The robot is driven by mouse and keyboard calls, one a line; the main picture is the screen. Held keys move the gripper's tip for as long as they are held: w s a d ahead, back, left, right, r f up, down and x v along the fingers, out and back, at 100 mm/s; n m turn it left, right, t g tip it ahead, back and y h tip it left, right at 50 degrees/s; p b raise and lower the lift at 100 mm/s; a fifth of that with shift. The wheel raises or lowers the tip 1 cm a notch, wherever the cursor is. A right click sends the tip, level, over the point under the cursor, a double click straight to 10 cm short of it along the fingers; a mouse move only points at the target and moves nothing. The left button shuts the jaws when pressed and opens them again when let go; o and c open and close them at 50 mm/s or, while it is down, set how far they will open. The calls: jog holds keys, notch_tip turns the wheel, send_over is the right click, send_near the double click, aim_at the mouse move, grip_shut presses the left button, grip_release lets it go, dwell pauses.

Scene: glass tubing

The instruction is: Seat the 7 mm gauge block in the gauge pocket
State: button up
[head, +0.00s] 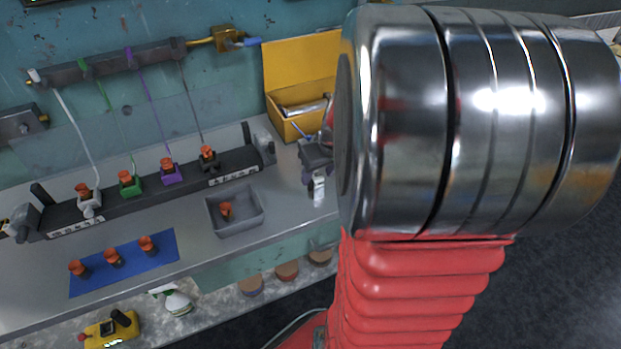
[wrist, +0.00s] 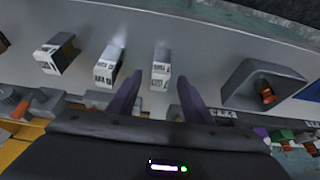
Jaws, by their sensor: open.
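Three pale grey blocks with dark printed marks stand on the bench in the wrist view: a left block (wrist: 55,53), a middle block (wrist: 108,66) and a right block (wrist: 161,68). The marks are too small to read, so I cannot tell which is 7 mm. My gripper (wrist: 156,89) is open and empty, with the right block lying ahead of the gap between its fingers. In the head view my gripper (head: 316,160) is partly hidden by my arm, and one block (head: 318,190) shows just below it. I cannot make out the gauge pocket.
A grey tray (head: 258,224) holding an orange-topped fitting (head: 226,210) is left of my gripper. A long dark rack (head: 135,197) carries several fittings. A blue mat (head: 125,275) holds three more. An open yellow box (head: 285,125) stands behind. My arm hides the right side.

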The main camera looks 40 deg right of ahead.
aim_at(317, 176)
jog(key=shift+x, duration=1.75)
jog(key=shift+w, duration=0.1)
grip_shut()
